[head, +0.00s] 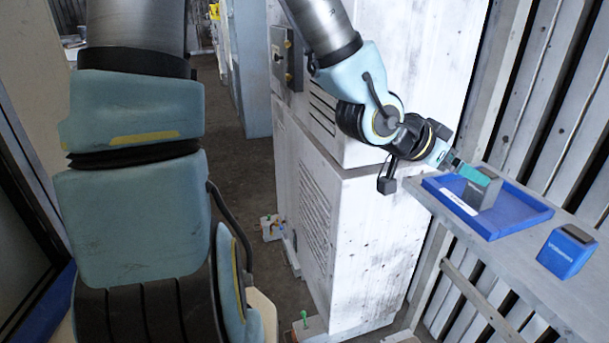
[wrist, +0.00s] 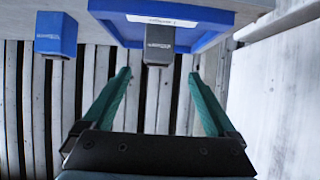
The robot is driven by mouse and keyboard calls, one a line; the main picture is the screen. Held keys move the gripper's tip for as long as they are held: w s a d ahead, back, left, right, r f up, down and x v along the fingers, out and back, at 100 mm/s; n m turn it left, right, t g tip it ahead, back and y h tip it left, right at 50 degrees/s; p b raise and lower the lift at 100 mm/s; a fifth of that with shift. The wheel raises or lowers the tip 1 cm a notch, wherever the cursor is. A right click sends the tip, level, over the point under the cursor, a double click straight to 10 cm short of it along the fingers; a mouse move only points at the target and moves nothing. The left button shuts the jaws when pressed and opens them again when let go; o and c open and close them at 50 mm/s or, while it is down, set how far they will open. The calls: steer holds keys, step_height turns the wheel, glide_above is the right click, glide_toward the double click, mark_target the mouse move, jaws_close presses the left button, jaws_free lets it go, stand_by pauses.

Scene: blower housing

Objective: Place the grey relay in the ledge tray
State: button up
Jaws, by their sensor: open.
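The grey relay (head: 484,193) stands upright in the blue ledge tray (head: 522,224), near its back left part. In the wrist view the relay (wrist: 159,46) shows against the tray (wrist: 205,28), which carries a white label strip. My gripper (head: 474,172) is at the upper part of the relay in the head view, and one teal finger hides part of it. In the wrist view the fingers of my gripper (wrist: 159,72) are spread apart, with the relay lined up between and just beyond the tips. They do not touch it there.
A blue boxy part (head: 567,251) stands on the grey ledge (head: 540,290) to the right of the tray; it also shows in the wrist view (wrist: 56,35). A corrugated wall (head: 570,110) runs behind the ledge. A white cabinet (head: 350,240) stands left of it.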

steer(key=w+a+f+n+t+y, duration=0.1)
steer(key=w+a+f+n+y, duration=0.25)
steer(key=a, duration=0.45)
steer(key=w+a+f+n+y, duration=0.2)
steer(key=w+a+f+y, duration=0.25)
steer(key=a, duration=0.45)
steer(key=s+a+n+g+y, duration=0.2)
steer(key=a+n, duration=0.6)
steer(key=a, duration=1.2)
steer(key=shift+s+r+g+y, duration=0.15)
steer(key=shift+r+g+y, duration=0.15)
steer(key=shift+y, duration=0.5)
